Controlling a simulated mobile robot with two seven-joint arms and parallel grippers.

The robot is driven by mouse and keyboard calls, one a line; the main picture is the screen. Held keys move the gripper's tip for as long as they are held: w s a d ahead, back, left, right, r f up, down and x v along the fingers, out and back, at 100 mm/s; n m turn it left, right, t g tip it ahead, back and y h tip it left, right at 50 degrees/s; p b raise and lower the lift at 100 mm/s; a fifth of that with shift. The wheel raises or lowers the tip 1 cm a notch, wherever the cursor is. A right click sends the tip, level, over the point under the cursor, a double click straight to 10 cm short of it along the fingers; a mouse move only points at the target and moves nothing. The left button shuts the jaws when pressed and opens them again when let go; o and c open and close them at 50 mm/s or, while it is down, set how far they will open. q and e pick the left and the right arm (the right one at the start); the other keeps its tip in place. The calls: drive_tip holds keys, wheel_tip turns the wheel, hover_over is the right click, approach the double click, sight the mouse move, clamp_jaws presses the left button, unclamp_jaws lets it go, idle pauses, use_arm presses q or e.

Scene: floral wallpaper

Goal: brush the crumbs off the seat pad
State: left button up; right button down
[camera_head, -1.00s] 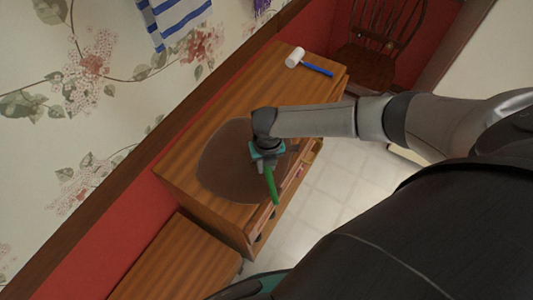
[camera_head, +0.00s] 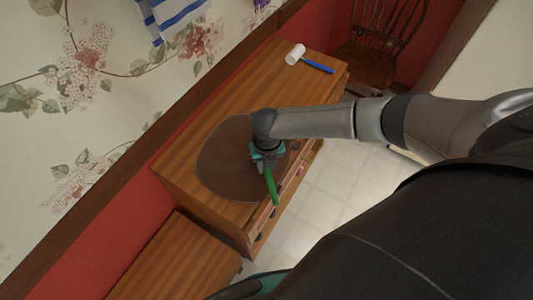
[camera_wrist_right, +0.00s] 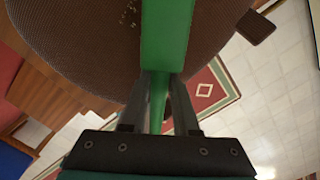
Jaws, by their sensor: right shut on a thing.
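The brown, roughly round seat pad (camera_head: 222,165) lies flat on the wooden cabinet; its woven surface fills the top of the wrist view (camera_wrist_right: 75,45). Several small pale crumbs (camera_wrist_right: 128,14) show on the pad near the top edge of the wrist view. My right gripper (camera_head: 267,160) is above the pad's right part in the head view, shut on a green handle (camera_head: 271,188). The handle also shows between the fingers in the wrist view (camera_wrist_right: 166,40). Its working end is hidden, so contact with the pad cannot be told. My left gripper is out of view.
A white-headed mallet (camera_head: 295,54) with a blue handle lies at the cabinet's far end. The cabinet top (camera_head: 240,92) is clear between mallet and pad. A lower wooden surface (camera_head: 178,262) stands at the near end, and a dark chair (camera_head: 372,60) beyond the far end.

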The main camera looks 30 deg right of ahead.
drive_tip(key=shift+f, duration=0.2)
drive_tip(key=shift+w+a, duration=0.1)
drive_tip(key=shift+a, duration=0.05)
drive_tip(key=shift+w+a+b, duration=0.55)
drive_tip(key=shift+w+a, duration=0.05)
drive_tip(key=shift+w, duration=0.15)
drive_tip(key=shift+w+a+b, duration=0.5)
drive_tip(key=shift+w+a, duration=0.05)
drive_tip(key=shift+w, duration=0.2)
drive_tip(key=shift+s+d+r+p, duration=0.15)
drive_tip(key=shift+s+d+p, duration=0.65)
drive_tip(key=shift+s+p, duration=0.2)
drive_tip(key=shift+s+d+p, duration=0.45)
drive_tip(key=shift+s+d, duration=0.05)
drive_tip(key=shift+s, duration=0.15)
wheel_tip(320, 180, up, 6)
drive_tip(key=p, duration=0.5)
drive_tip(key=shift+p, duration=0.35)
drive_tip(key=shift+w, duration=0.1)
